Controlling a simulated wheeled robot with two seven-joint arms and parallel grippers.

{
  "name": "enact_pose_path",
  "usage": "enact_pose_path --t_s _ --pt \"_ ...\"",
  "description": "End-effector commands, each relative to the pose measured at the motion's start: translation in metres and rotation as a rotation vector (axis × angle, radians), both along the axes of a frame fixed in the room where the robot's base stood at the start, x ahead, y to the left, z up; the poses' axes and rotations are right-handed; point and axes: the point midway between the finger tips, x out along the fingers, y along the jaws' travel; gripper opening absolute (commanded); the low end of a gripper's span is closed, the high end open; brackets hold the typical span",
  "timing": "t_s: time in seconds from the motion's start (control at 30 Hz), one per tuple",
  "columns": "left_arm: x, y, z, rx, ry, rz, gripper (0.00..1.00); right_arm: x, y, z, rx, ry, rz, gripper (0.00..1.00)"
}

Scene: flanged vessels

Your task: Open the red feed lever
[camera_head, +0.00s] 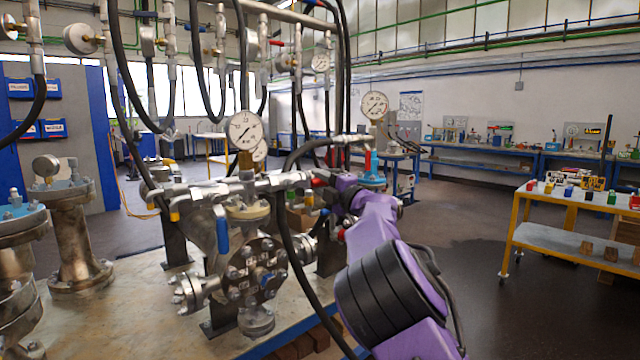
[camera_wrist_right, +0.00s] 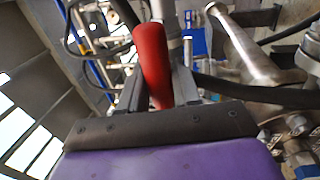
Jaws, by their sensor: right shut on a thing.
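The red feed lever (camera_wrist_right: 152,55) fills the middle of the right wrist view, as a smooth red handle running down between the fingers. In the head view a small red part (camera_head: 318,183) shows at the right end of the metal pipework, beside my right gripper (camera_head: 330,190). My right gripper, on the purple arm, is shut on the red lever; its fingers (camera_wrist_right: 158,88) stand on either side of the handle. The lever's lower end is hidden by the gripper. The left gripper is not in view.
The flanged vessel (camera_head: 248,268) stands on the bench, with a blue lever (camera_head: 222,235) and a pressure gauge (camera_head: 244,130). Black hoses hang close to the arm. Another flanged vessel (camera_head: 75,235) stands left. A yellow-framed cart (camera_head: 570,236) is at right, with open floor before it.

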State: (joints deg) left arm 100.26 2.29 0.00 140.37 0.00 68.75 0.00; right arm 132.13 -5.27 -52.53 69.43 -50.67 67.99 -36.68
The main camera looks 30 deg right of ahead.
Motion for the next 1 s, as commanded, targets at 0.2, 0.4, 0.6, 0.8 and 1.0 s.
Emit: enact_pose_path --t_s 0.2,0.4,0.6,0.8,1.0 --pt "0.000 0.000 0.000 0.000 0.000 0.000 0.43 0.000 0.000 0.001 -0.002 -0.001 0.001 0.51" --pt "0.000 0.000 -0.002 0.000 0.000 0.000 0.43 -0.003 0.000 -0.001 -0.001 -0.001 0.000 0.51" --pt "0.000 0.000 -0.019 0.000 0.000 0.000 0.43 -0.041 -0.006 -0.011 0.001 -0.002 -0.002 0.51" --pt "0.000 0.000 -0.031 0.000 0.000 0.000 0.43 -0.084 -0.013 -0.019 0.000 -0.003 -0.001 0.51" --pt "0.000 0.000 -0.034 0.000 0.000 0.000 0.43 -0.102 -0.016 -0.020 -0.002 -0.001 0.001 0.51"
